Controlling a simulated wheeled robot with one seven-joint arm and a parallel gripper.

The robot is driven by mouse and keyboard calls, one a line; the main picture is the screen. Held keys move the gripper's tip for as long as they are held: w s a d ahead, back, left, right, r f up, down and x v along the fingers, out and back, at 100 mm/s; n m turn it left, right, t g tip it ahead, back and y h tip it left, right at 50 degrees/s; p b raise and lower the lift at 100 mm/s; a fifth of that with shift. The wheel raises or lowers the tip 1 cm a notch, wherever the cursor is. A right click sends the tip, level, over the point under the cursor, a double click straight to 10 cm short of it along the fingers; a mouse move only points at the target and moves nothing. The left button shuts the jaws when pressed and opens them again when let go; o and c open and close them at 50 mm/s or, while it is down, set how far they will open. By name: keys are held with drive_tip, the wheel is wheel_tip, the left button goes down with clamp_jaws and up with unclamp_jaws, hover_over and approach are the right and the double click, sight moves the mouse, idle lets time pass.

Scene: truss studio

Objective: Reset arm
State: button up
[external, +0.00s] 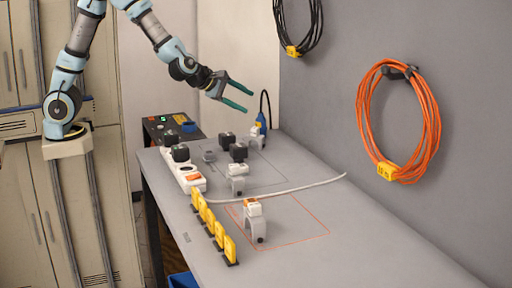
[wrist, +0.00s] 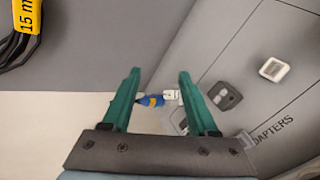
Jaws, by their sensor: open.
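My gripper (external: 237,96) is in the air above the far part of the grey bench (external: 335,220) in the external view. Its two green fingers are apart and nothing is between them. In the wrist view my gripper (wrist: 158,92) also shows open. A blue plug with a yellow band (wrist: 152,100) and a white piece at its end appears beyond the fingers, well away from them. The same blue plug (external: 261,124) stands at the back of the bench in the external view.
A white power strip (external: 186,172), black and grey adapters (external: 237,153), a white-orange adapter on a grey stand (external: 254,218) and yellow tags (external: 213,224) are on the bench. An orange cable coil (external: 428,130) and black coil (external: 298,25) hang on the wall. The front right bench is clear.

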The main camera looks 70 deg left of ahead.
drive_tip(key=s+a+r+m+g+p, duration=0.1)
drive_tip(key=s+a+m+g+p, duration=0.4)
drive_tip(key=s+m, duration=0.7)
drive_tip(key=s+a+r+m+g+p, duration=0.2)
drive_tip(key=s+a+m+g+p, duration=0.2)
drive_tip(key=s+m, duration=0.7)
drive_tip(key=s+a+p, duration=0.1)
drive_tip(key=s+a, duration=0.1)
drive_tip(key=shift+s+a+r+m+g+h, duration=0.15)
drive_tip(key=shift+s+a+m+g+h, duration=0.15)
drive_tip(key=shift+s+m+g, duration=0.1)
